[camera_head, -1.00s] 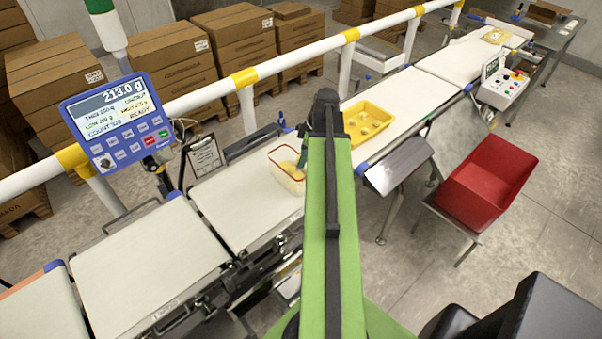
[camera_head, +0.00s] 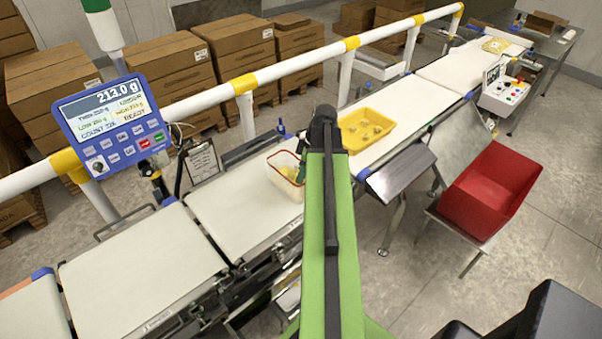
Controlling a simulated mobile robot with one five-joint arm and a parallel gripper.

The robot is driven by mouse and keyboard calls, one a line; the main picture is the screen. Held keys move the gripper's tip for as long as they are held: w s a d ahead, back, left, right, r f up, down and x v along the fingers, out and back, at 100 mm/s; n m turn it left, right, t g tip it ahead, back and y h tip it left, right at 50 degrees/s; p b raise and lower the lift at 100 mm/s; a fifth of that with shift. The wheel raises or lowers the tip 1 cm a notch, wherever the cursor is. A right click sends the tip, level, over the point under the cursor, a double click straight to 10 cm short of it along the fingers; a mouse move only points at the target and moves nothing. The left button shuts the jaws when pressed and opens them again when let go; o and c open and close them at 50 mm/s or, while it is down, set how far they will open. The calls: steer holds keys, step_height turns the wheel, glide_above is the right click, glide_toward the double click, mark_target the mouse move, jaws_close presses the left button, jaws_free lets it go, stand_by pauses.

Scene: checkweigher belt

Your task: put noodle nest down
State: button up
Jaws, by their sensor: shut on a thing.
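My gripper (camera_head: 302,158) is mostly hidden behind my green arm; only a small teal part shows at the arm's left edge. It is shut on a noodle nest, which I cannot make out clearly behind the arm. The gripper is at the right side of a clear tub (camera_head: 284,179) with a red rim, which stands on the white belt. Pale yellow stuff shows in the tub; I cannot tell whether the held nest is part of it. A yellow tray (camera_head: 384,115) with several noodle nests stands on the belt to the right, beyond the arm.
A blue display (camera_head: 112,125) reads 213.0 g at the left. A white rail (camera_head: 300,61) with yellow joints runs behind the belt. A red bin (camera_head: 492,190) and a control box (camera_head: 508,97) are at the right. The left belt sections (camera_head: 140,270) are bare.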

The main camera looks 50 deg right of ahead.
steer(key=shift+f, duration=0.3)
steer(key=o, duration=1)
steer(key=shift+o, duration=0.2)
steer(key=shift+r, duration=0.2)
steer(key=shift+r+p, duration=0.35)
steer(key=p+v, duration=1.2)
steer(key=shift+r, duration=0.2)
